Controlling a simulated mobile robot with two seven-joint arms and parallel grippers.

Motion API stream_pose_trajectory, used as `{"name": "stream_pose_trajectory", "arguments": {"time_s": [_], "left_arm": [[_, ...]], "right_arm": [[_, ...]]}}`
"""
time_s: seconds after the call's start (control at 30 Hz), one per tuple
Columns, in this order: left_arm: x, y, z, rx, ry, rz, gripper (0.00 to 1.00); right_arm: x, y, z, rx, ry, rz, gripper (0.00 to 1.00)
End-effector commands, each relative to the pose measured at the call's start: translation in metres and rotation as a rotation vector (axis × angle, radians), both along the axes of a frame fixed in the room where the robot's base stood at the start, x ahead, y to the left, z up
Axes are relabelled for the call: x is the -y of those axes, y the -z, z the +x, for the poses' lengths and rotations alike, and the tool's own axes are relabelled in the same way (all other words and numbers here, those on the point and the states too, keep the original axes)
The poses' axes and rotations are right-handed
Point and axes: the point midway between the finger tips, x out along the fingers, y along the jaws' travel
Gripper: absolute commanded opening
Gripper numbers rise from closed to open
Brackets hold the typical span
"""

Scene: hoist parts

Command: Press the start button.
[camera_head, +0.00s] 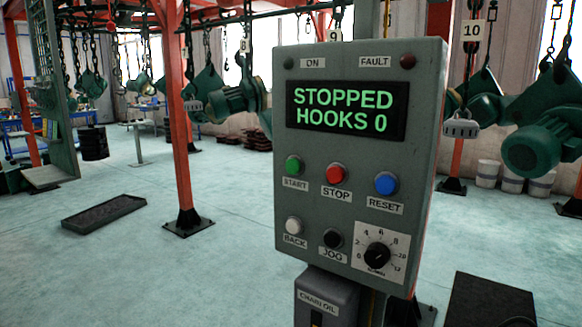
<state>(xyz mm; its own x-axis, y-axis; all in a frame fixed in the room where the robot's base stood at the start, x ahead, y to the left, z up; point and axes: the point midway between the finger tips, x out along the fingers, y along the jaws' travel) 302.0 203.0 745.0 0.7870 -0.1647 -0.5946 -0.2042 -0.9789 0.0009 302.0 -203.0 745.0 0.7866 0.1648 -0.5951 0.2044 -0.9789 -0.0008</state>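A grey control box (350,240) stands close in front of me, a little right of the middle. Its green start button (293,166) is at the left of the upper button row, with the label START below it. The red stop button (335,174) and the blue reset button (386,184) are to its right. The screen (346,110) reads STOPPED, HOOKS 0. The ON lamp (288,62) and the FAULT lamp (408,61) look dark. Neither of my grippers is in view.
A white back button (293,225), a black jog button (333,238) and a dial (377,256) sit below. A chain oil box (325,298) is under the panel. Green hoists (540,140) hang at right. A red post (178,130) and a floor tray (104,213) are left.

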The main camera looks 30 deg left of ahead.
Motion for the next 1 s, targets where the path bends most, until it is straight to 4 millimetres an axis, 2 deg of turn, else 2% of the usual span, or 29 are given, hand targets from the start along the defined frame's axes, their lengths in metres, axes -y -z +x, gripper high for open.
{"name": "stream_pose_trajectory", "arguments": {"time_s": [0.07, 0.1, 0.3, 1.0], "left_arm": [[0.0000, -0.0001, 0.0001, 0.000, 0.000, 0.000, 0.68], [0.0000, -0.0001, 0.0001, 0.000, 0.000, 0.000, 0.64], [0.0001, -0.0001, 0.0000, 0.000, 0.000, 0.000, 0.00], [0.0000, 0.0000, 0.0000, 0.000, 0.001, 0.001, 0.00]], "right_arm": [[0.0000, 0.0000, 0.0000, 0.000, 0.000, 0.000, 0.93], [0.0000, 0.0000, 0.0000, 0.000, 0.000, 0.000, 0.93], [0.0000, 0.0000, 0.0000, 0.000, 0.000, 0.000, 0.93], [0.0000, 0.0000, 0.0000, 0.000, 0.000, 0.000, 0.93]]}}
